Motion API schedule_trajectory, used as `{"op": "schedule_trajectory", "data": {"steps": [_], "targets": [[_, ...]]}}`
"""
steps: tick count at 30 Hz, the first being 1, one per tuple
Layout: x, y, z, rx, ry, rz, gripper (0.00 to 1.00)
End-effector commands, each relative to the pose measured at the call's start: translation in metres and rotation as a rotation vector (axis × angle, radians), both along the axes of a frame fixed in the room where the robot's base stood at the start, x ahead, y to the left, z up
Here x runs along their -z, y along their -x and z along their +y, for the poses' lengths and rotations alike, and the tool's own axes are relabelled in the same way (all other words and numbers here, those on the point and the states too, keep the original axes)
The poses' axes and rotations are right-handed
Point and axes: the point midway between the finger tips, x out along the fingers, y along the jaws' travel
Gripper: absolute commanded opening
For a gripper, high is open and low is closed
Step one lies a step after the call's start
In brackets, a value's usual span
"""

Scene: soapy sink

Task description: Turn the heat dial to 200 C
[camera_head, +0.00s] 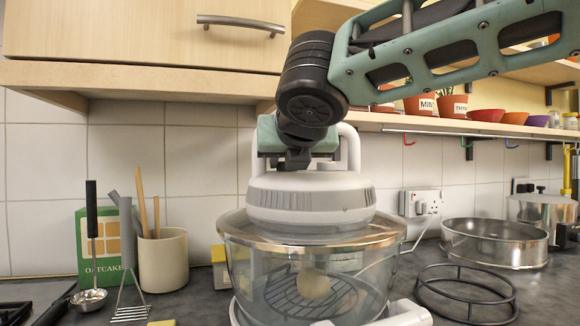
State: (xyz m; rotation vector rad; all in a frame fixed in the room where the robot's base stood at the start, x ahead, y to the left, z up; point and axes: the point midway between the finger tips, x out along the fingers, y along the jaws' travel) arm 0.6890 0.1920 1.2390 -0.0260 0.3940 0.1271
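A countertop halogen oven stands in the middle, with a white lid (312,202) on a glass bowl (262,272). The lid has a grey ribbed side band and an upright white handle (352,150), partly hidden behind my gripper. My gripper (297,162) points down just above the lid's top, in front of the handle. Its fingertips are small and dark here, and I cannot tell whether they are apart or touching the lid. I cannot make out the heat dial or its markings; the lid's top is seen nearly edge-on and is partly covered by my gripper.
A round pale item (313,284) sits in the bowl near a wire rack. A black wire stand (466,290) and steel ring (495,243) are on the right. A utensil crock (163,262) and green box (95,243) are left. A wooden cupboard (150,35) hangs above.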

Motion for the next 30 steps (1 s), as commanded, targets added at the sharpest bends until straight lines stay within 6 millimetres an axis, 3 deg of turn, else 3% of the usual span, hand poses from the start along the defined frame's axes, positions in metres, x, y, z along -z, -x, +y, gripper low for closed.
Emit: {"op": "schedule_trajectory", "data": {"steps": [17,18,19,30], "targets": [[0.0017,0.0008,0.0009,0.039,0.0,0.001,0.11],[0.0018,0.0009,0.0009,0.039,0.0,0.001,0.37],[0.0018,0.0009,0.0009,0.039,0.0,0.001,0.43],[0.0003,0.0007,0.0009,0.035,-0.001,-0.001,0.43]]}}
